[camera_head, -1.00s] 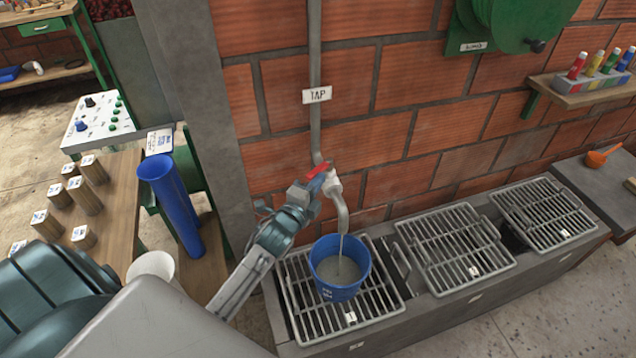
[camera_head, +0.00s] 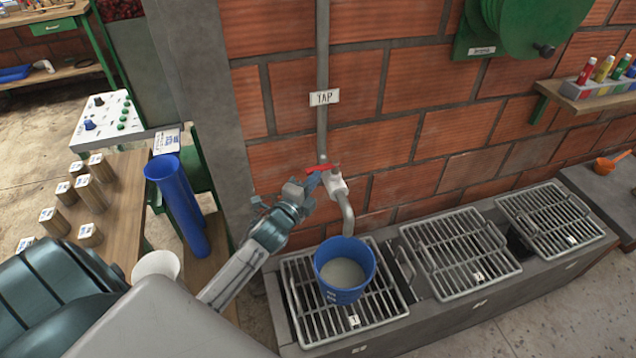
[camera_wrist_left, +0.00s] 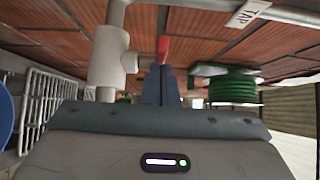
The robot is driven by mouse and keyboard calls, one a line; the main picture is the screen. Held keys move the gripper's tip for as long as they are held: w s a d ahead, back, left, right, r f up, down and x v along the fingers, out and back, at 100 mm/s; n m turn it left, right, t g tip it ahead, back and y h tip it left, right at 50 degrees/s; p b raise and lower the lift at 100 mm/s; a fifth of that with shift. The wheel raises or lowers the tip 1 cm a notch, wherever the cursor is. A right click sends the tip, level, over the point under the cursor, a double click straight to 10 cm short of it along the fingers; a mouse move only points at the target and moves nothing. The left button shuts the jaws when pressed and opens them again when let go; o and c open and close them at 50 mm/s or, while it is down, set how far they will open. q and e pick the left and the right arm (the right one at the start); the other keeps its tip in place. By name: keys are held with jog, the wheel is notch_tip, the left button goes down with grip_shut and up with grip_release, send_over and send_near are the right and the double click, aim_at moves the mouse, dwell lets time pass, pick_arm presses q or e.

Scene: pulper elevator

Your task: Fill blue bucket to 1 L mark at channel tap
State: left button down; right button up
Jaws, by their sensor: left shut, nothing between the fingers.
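The blue bucket (camera_head: 343,290) stands upright on the leftmost grate under the tap spout, with greyish water (camera_head: 343,272) inside. I cannot read its litre marks. The channel tap (camera_head: 338,185) has a red lever (camera_head: 318,168), and no stream shows below its spout. My left gripper (camera_head: 312,183) is shut beside the tap, its fingertips at the lever. In the left wrist view the shut fingers (camera_wrist_left: 161,85) point at the red lever (camera_wrist_left: 163,50), next to the pale tap body (camera_wrist_left: 108,58). The lever is not between the fingers. My right gripper is not in view.
Two more grates (camera_head: 460,253) continue along the channel to the right. A brick wall with a TAP sign (camera_head: 324,97) stands behind.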

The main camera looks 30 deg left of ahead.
pick_arm(q)
jog(key=shift+w+a+r, duration=0.15)
jog(key=shift+a, duration=0.25)
jog(key=shift+r, duration=0.3)
dwell(0.3)
